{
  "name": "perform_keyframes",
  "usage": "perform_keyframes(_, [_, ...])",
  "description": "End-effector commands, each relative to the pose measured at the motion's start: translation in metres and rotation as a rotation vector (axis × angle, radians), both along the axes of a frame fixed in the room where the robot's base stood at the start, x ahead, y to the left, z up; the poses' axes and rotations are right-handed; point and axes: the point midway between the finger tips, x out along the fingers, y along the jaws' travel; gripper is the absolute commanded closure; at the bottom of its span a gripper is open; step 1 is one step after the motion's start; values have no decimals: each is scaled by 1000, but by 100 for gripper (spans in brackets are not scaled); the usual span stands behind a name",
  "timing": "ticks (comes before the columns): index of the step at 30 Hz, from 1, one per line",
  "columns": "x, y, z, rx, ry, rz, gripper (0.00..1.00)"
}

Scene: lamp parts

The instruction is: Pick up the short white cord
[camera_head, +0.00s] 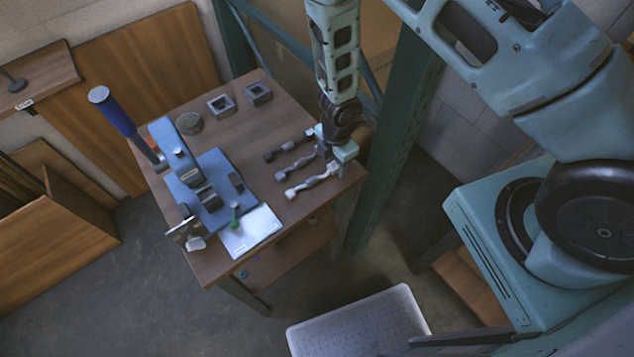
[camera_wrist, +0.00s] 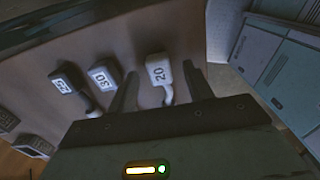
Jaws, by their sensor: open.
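The short white cord (camera_head: 307,184) lies on the brown table near its right corner. My gripper (camera_head: 341,152) is over the right end of the cord at the table edge. Its fingers (camera_wrist: 159,80) are open, one on each side of the white end, with a gap visible on both sides. Part of the cord is hidden by my gripper body in the wrist view.
A grey cord (camera_head: 296,166) marked 30 and a black cord (camera_head: 283,151) marked 25 lie beside it. A blue press (camera_head: 182,165), two square metal blocks (camera_head: 222,105) and a round piece (camera_head: 189,123) stand farther left. A green post (camera_head: 395,140) rises close behind the table's right side.

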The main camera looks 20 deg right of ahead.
Motion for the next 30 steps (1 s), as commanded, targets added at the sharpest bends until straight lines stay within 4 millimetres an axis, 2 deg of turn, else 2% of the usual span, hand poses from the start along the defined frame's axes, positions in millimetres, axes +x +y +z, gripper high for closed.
perform_keyframes(1, [0,0,-6,0,-1,1,49])
perform_keyframes(8, [0,0,-4,0,0,1,49])
perform_keyframes(13, [0,0,-4,0,0,1,94])
perform_keyframes(14, [0,0,-4,0,0,1,98])
perform_keyframes(23, [0,0,-3,0,0,0,100])
perform_keyframes(30, [0,0,10,2,0,-2,100])
